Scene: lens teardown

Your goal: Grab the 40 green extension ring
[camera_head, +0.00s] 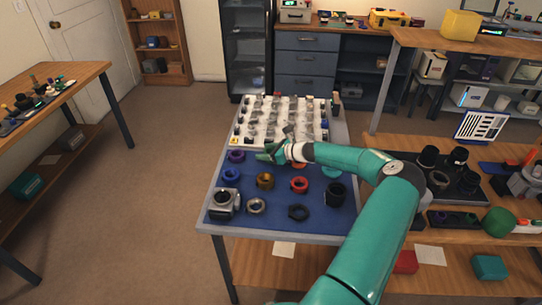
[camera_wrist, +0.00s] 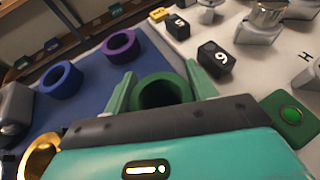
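The green extension ring (camera_wrist: 164,80) lies in the wrist view between the two fingers of my gripper (camera_wrist: 160,75), its opening dark and facing up. The fingers are spread, one on each side of the ring. Whether they touch it is hard to tell. The gripper body hides the ring's near part. In the head view my gripper (camera_head: 268,153) is low over the back of the blue mat (camera_head: 280,184), near the white board, and the green ring cannot be made out there.
A purple ring (camera_wrist: 121,46) and a blue ring (camera_wrist: 61,80) lie left of the green ring. A gold ring (camera_head: 265,181), a red ring (camera_head: 299,185) and a camera body (camera_head: 224,203) are nearer on the mat. The white board (camera_head: 255,121) holds several numbered blocks and parts behind.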

